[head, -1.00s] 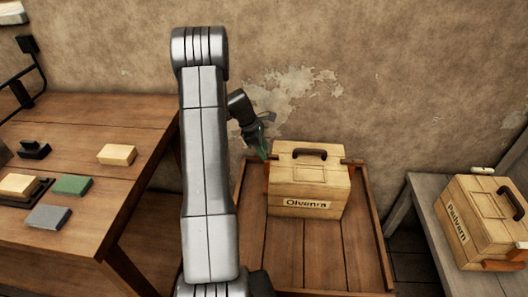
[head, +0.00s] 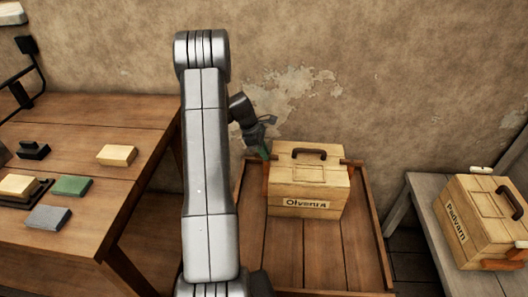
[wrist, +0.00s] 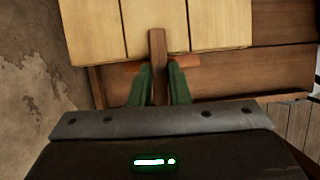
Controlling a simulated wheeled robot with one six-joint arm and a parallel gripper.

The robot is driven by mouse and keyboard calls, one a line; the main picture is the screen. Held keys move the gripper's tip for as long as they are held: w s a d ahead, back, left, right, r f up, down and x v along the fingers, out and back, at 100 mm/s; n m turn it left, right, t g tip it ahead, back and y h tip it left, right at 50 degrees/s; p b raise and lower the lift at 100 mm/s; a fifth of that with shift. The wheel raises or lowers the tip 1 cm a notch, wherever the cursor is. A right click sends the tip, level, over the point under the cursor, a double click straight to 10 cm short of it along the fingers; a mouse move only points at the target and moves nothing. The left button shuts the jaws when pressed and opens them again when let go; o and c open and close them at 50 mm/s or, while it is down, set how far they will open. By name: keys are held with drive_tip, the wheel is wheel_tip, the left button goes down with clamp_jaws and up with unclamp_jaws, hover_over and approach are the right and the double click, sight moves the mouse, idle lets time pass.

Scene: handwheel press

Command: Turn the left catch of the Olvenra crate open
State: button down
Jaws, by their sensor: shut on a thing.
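The Olvenra crate (head: 307,192) is a pale wooden box with a dark top handle and a name label on its front. It stands on a brown wooden table and shows at the top of the wrist view (wrist: 185,25). Its left catch (wrist: 158,48) is a brown wooden bar, in line with my fingers in the wrist view. My gripper (wrist: 159,88) has green fingers shut on this bar, one on each side. In the head view my gripper (head: 264,152) is at the crate's left side, where it partly hides the catch. The right catch (head: 353,162) sticks out at the opposite side.
The crate's table has raised side rails (head: 379,225) and bare boards in front. A workbench (head: 105,215) with several blocks is at the left. The wall (head: 400,80) is close behind.

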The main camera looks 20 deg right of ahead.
drive_tip(key=m, duration=0.2)
drive_tip(key=m+g+y, duration=0.1)
drive_tip(key=m, duration=0.1)
drive_tip(key=shift+w+d+p, duration=0.15)
drive_tip(key=shift+w+p, duration=0.05)
drive_tip(key=shift+p, duration=0.15)
drive_tip(key=m, duration=0.2)
drive_tip(key=m+g+y, duration=0.1)
drive_tip(key=m, duration=0.1)
drive_tip(key=shift+w+d+m+y, duration=0.1)
drive_tip(key=shift+d+m+y, duration=0.1)
drive_tip(key=shift+m+y, duration=0.15)
drive_tip(key=m+y, duration=0.1)
drive_tip(key=m, duration=0.3)
drive_tip(key=shift+d+m+y, duration=0.2)
drive_tip(key=shift+m+y, duration=0.15)
drive_tip(key=shift+d+m+y, duration=0.15)
drive_tip(key=shift+m+y, duration=0.55)
drive_tip(key=shift+m, duration=1.5)
drive_tip(key=c, duration=1.4)
unclamp_jaws()
drive_tip(key=shift+o, duration=0.2)
